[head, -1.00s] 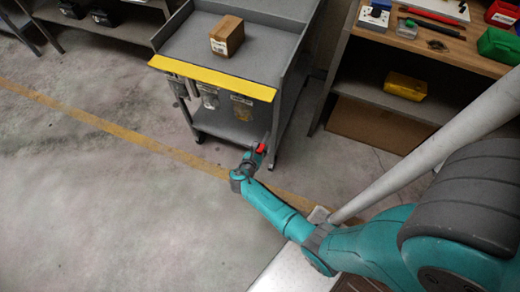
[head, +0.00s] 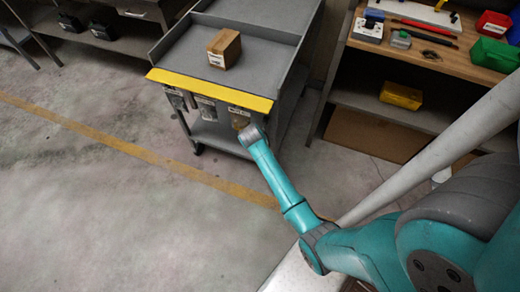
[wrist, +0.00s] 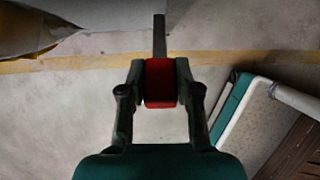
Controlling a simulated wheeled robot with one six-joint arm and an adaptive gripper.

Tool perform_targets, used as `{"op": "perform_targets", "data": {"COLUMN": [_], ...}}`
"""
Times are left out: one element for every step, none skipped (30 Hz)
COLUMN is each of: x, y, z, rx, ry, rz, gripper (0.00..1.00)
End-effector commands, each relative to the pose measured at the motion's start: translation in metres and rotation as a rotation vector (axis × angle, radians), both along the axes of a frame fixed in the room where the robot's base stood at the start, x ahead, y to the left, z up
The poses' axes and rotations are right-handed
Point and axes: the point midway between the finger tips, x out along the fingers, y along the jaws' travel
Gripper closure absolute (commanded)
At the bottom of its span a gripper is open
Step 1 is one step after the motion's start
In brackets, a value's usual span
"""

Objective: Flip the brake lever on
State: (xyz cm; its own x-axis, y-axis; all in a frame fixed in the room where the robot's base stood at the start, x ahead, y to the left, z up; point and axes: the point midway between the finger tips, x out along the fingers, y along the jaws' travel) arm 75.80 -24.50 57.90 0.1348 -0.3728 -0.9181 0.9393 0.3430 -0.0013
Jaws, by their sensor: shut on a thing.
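The brake lever (wrist: 159,38) shows in the wrist view as a dark bar with a red grip (wrist: 160,92) at its near end. My gripper (wrist: 160,72) has its two fingers on either side of the red grip and is shut on it. In the head view the end of my arm (head: 250,133) is at the lower front right of the grey cart (head: 265,55), below its yellow front edge (head: 212,87). The lever and the fingers are hidden there by my arm.
A cardboard box (head: 224,48) stands on the cart top. Labelled parts hang under the yellow edge. A workbench (head: 440,50) with small bins stands at the right, with a yellow bin (head: 401,94) on its lower shelf. The floor at the left is clear.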

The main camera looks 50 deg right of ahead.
Motion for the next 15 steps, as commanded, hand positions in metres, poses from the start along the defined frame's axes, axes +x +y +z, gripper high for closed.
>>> {"op": "perform_targets", "data": {"x": [0.0026, 0.0030, 0.0035, 0.0039, 0.0041, 0.0044, 0.0047, 0.0048, 0.0050, 0.0051, 0.0051, 0.0052, 0.0053, 0.0054, 0.0055], "y": [-0.0044, -0.0055, -0.0066, -0.0073, -0.0080, -0.0088, -0.0093, -0.0097, -0.0102, -0.0104, -0.0106, -0.0108, -0.0109, -0.0110, -0.0111], "z": [0.0045, 0.0053, 0.0063, 0.0069, 0.0075, 0.0080, 0.0084, 0.0087, 0.0090, 0.0092, 0.0093, 0.0095, 0.0096, 0.0097, 0.0098], "rx": [-0.008, -0.009, -0.010, -0.010, -0.011, -0.011, -0.012, -0.012, -0.013, -0.013, -0.013, -0.014, -0.014, -0.014, -0.015], "ry": [-0.006, -0.006, -0.007, -0.007, -0.007, -0.007, -0.008, -0.008, -0.008, -0.008, -0.008, -0.008, -0.008, -0.008, -0.009], "rz": [-0.001, -0.001, -0.002, -0.002, -0.002, -0.002, -0.002, -0.002, -0.002, -0.002, -0.002, -0.002, -0.002, -0.002, -0.003], "gripper": [1.00, 1.00, 1.00, 1.00, 1.00, 1.00, 1.00, 1.00, 1.00, 1.00, 1.00, 1.00, 1.00, 1.00, 1.00]}}
